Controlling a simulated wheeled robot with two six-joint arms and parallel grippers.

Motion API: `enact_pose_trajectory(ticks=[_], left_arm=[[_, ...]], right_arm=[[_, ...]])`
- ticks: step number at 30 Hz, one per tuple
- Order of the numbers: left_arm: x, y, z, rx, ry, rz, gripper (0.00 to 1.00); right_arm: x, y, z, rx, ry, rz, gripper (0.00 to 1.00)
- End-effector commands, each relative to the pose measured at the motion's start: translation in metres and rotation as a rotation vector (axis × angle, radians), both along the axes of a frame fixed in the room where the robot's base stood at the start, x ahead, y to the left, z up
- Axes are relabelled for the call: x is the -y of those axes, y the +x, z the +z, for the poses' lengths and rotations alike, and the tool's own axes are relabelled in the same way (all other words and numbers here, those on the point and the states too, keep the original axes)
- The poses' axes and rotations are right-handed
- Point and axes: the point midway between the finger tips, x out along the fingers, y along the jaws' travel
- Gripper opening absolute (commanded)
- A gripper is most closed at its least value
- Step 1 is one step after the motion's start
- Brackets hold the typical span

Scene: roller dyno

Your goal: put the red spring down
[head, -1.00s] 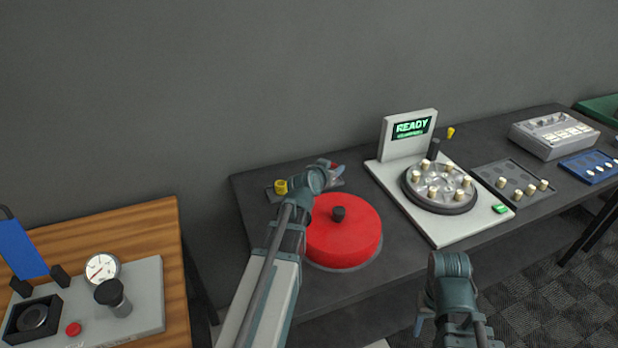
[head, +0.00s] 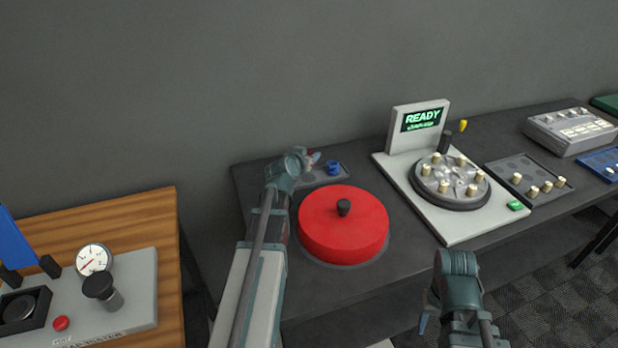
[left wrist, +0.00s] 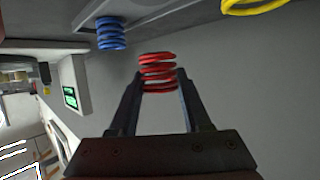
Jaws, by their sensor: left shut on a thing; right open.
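The red spring (left wrist: 157,72) is between the fingertips of my left gripper (left wrist: 158,80) in the left wrist view, and the gripper is shut on it. In the head view my left gripper (head: 312,158) is over the left part of a small grey tray (head: 345,175). Only a sliver of red shows there. I cannot tell whether the spring touches the tray. A blue spring (head: 333,167) stands on the tray to the right of the gripper; it also shows in the left wrist view (left wrist: 110,34). My right gripper (head: 426,312) is open, low in front of the bench.
A yellow spring (left wrist: 255,5) shows at the top of the left wrist view. A big red disc (head: 343,225) with a black knob lies in front of the tray. A white tester (head: 460,228) reading READY is to the right. A wooden table (head: 150,215) is at left.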

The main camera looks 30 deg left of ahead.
Motion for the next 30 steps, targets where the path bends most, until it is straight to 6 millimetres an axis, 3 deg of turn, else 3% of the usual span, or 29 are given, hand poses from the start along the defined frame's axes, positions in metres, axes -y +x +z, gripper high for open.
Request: enact_pose_trajectory(ticks=[1, 11, 20, 30], left_arm=[[0.000, 0.000, -0.015, 0.000, 0.000, 0.000, 0.00], [0.000, 0.000, -0.023, 0.000, 0.000, 0.000, 0.00], [0.000, 0.000, -0.057, 0.000, 0.000, 0.000, 0.00], [0.000, 0.000, -0.056, 0.000, 0.000, 0.000, 0.00]], right_arm=[[0.000, 0.000, -0.015, 0.000, 0.000, 0.000, 0.50], [0.000, 0.000, -0.023, 0.000, 0.000, 0.000, 0.50], [0.000, 0.000, -0.057, 0.000, 0.000, 0.001, 0.50], [0.000, 0.000, -0.056, 0.000, 0.000, 0.001, 0.50]])
